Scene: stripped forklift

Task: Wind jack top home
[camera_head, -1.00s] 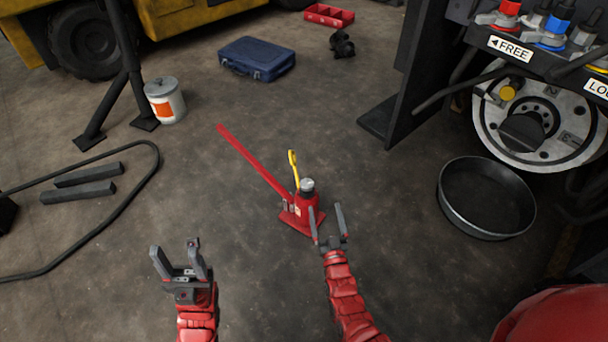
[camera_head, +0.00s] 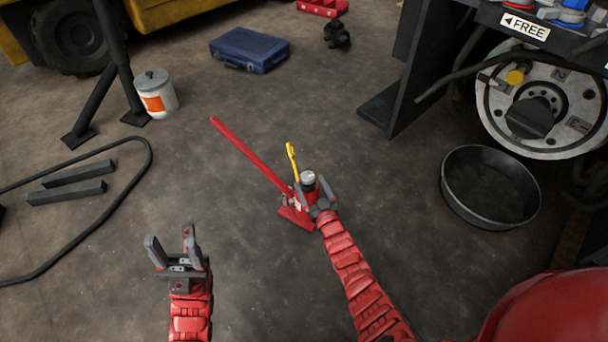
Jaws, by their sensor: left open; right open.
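A red bottle jack (camera_head: 293,214) stands upright on the floor in the middle of the head view. Its grey round top (camera_head: 308,177) faces up, and a long red handle (camera_head: 245,150) slopes up to the left. A yellow lever (camera_head: 291,155) rises behind the body. My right gripper (camera_head: 314,190) is open at the jack's upper part, its fingers around or beside the top; I cannot tell whether they touch. It hides part of the jack's right side. My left gripper (camera_head: 170,243) is open and empty over the floor at the lower left.
A black round pan (camera_head: 455,205) lies at the right, below a grey hub plate (camera_head: 494,125). A white bucket (camera_head: 165,106), black bars (camera_head: 65,196) and a looped hose (camera_head: 150,165) are at the left. A blue case (camera_head: 250,66) lies behind. The floor around the jack is clear.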

